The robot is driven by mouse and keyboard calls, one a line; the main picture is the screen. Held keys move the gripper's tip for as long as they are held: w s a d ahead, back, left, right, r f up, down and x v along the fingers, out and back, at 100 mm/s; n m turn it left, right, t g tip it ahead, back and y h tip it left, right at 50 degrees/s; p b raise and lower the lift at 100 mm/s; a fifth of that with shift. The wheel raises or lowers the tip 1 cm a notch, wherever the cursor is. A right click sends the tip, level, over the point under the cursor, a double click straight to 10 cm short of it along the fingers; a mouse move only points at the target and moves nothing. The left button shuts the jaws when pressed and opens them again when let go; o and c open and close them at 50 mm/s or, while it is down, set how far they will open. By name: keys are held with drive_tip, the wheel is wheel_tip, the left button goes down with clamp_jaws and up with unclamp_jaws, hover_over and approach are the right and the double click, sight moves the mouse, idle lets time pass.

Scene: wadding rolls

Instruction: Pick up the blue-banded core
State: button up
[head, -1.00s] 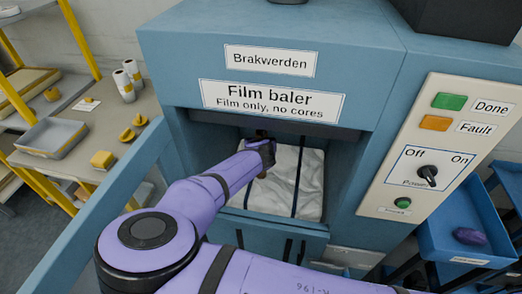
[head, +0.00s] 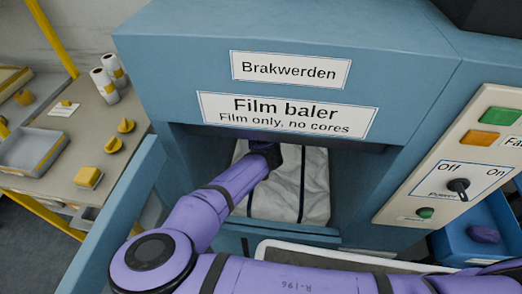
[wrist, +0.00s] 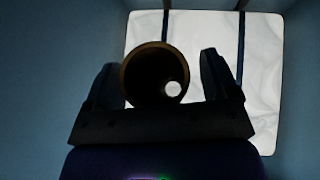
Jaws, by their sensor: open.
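A brown hollow core (wrist: 152,80) shows end-on in the wrist view, between the two fingers of my gripper (wrist: 160,72). The fingers stand apart on either side of it, with a visible gap on the right. No blue band can be made out on the core from this end. In the head view my gripper (head: 270,152) is inside the opening of the film baler (head: 160,50). The core is hidden there by my arm and gripper. Behind lies a white wrapped bale (head: 315,185) with dark straps, also in the wrist view (wrist: 260,75).
The baler's blue side walls (wrist: 50,60) flank my gripper closely. A control panel (head: 455,165) stands right, above a blue bin (head: 460,232) with a purple lump (head: 484,234). A bench at left holds white rolls (head: 105,85), yellow pieces (head: 88,177) and a grey tray (head: 40,152).

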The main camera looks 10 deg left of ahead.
drive_tip(key=c, duration=1.3)
drive_tip(key=shift+r, duration=0.15)
